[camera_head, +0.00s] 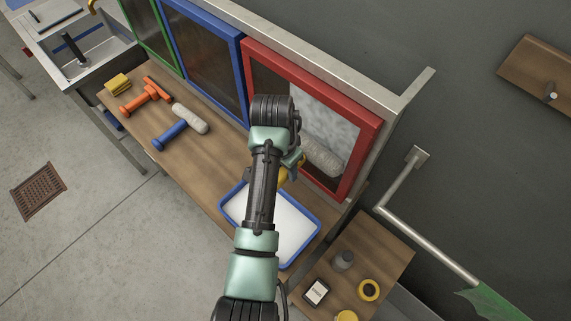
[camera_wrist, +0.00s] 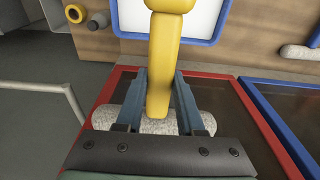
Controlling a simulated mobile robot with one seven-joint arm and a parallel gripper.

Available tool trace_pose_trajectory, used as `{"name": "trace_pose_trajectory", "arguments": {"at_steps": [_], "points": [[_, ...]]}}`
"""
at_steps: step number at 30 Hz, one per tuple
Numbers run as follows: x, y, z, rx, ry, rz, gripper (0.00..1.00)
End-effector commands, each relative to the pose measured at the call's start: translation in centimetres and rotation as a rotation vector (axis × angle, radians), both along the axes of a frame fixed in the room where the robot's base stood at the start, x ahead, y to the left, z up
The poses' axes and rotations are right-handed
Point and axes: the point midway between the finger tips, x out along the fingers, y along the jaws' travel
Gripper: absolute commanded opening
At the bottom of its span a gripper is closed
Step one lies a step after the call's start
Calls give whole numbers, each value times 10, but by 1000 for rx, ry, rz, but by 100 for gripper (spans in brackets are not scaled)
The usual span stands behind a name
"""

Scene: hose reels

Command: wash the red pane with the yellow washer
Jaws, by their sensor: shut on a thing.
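The red pane (camera_head: 268,79) is a dark panel in a red frame at the right end of the row. A pale, cloudy area covers its middle and right; its left part is dark. The yellow washer (camera_head: 322,156) has a pale fleecy head lying along the lower part of the pane, apparently against it. My gripper (camera_wrist: 160,78) is shut on the yellow handle (camera_wrist: 160,55), one finger on each side. The fleece (camera_wrist: 150,122) also shows beyond the fingers in the wrist view.
A blue-rimmed tray (camera_head: 312,222) with white inside stands on the bench below the pane. A blue washer (camera_head: 175,136), an orange tool (camera_head: 143,97) and a yellow sponge (camera_head: 118,83) lie left. A metal bar (camera_head: 430,232) juts out at right. Blue (camera_head: 205,75) and green panes adjoin.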

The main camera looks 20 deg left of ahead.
Motion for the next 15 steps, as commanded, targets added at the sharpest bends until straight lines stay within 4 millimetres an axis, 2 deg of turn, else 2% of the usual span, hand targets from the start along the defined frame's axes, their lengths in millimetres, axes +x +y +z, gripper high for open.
{"name": "trace_pose_trajectory", "arguments": {"at_steps": [4,15], "points": [[0,-1,-16,-1,-4,-2,0],[0,0,-33,0,-3,-3,0]]}}
